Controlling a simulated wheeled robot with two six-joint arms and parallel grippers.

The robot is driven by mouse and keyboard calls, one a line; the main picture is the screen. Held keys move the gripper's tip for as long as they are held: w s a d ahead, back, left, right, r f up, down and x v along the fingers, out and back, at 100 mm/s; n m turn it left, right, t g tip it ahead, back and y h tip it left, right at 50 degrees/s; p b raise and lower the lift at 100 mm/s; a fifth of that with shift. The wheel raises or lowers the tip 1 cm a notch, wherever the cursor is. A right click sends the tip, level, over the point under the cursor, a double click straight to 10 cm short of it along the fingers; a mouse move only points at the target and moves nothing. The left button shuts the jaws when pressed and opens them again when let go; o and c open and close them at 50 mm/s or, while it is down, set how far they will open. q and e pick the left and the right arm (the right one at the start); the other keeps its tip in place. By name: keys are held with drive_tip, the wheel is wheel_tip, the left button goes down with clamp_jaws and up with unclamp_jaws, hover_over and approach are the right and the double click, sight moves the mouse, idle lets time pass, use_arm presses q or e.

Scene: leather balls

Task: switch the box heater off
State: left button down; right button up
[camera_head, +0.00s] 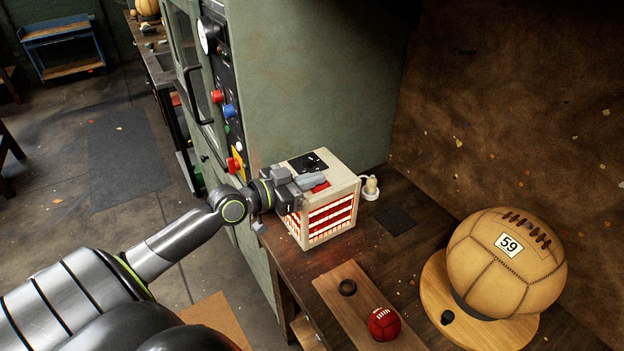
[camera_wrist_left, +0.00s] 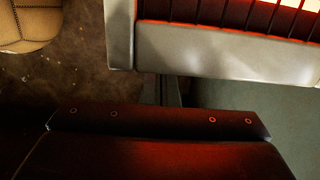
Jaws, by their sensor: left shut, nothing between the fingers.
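The box heater (camera_head: 347,192) is a cream box on the workbench, and its front grille glows bright red-orange. A dark panel (camera_head: 308,162) and a red switch (camera_head: 321,187) are on its top. My left gripper (camera_head: 316,180) is shut and empty, with its fingertips over the heater's top right beside the red switch. The fingers partly cover the switch, and I cannot tell whether they touch it. In the left wrist view the heater's glowing grille (camera_wrist_left: 235,14) shows at the top right. My right gripper is not in view.
A big tan leather ball (camera_head: 507,262) marked 59 sits on a round wooden board (camera_head: 434,290) at the right. A green cabinet (camera_head: 300,80) stands behind the heater.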

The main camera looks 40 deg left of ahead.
use_arm(q)
drive_tip(key=shift+w+p, duration=0.1)
drive_tip(key=shift+p, duration=0.5)
drive_tip(key=shift+d+f+g, duration=0.1)
drive_tip(key=shift+f+g, duration=0.15)
drive_tip(key=shift+g, duration=0.05)
drive_tip(key=shift+w+r+p, duration=0.1)
drive_tip(key=shift+r+p, duration=0.2)
drive_tip(key=shift+r, duration=0.25)
drive_tip(key=r+p, duration=0.3)
drive_tip(key=r, duration=0.1)
drive_tip(key=shift+w, duration=0.25)
drive_tip(key=v, duration=0.2)
drive_tip(key=b+v, duration=0.1)
drive_tip(key=shift+s+d+f, duration=0.1)
drive_tip(key=shift+d+f, duration=0.1)
drive_tip(key=shift+f, duration=0.1)
drive_tip(key=r+p+v, duration=0.1)
drive_tip(key=p+v, duration=0.1)
drive_tip(key=v, duration=0.5)
drive_tip(key=shift+r+p, duration=0.15)
drive_tip(key=shift+p, duration=0.2)
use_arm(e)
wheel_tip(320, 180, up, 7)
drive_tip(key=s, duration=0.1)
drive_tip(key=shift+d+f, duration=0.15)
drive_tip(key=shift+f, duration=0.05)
